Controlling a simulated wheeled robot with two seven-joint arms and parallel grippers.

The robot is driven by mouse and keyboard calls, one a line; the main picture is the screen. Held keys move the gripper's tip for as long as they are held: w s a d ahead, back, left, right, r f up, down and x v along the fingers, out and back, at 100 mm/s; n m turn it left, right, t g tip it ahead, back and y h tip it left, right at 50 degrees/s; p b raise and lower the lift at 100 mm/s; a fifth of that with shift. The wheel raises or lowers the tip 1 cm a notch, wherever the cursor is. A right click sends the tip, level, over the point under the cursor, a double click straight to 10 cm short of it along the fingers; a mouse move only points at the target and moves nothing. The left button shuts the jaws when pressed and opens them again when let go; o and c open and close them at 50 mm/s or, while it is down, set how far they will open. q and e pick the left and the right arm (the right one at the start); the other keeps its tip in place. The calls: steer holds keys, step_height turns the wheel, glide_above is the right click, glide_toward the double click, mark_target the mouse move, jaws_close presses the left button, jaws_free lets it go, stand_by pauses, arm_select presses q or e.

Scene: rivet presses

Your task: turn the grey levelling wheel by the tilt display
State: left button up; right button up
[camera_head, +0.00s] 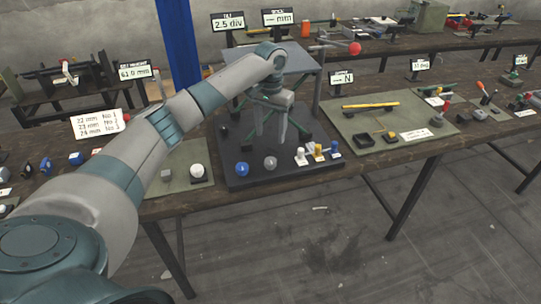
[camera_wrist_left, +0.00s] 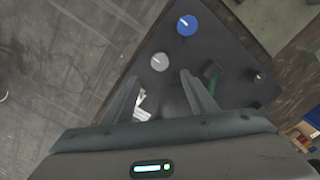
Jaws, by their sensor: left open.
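The grey levelling wheel (camera_head: 270,163) is a small round knob near the front edge of a dark base plate (camera_head: 228,182). The tilt display (camera_head: 228,21) stands behind and reads 2.5 div. My left gripper (camera_head: 270,138) points down above the plate, open and empty, behind the grey wheel in the head view. In the left wrist view, the grey wheel (camera_wrist_left: 160,62) lies just beyond the open fingertips (camera_wrist_left: 160,79), roughly centred between them, and a pale line marks its top. I cannot tell the height gap. My right gripper is out of view.
A blue wheel (camera_head: 242,169) sits close left of the grey one; it also shows in the left wrist view (camera_wrist_left: 187,25). Small white, yellow and blue levers (camera_head: 318,152) stand to the right. A white knob (camera_head: 197,171) is on the green mat at left.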

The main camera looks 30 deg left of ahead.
mark_target(270, 160)
arm_select(q)
step_height(270, 160, down, 12)
steer(key=p, duration=0.3)
steer(key=shift+r, duration=0.1)
steer(key=c, duration=1.1)
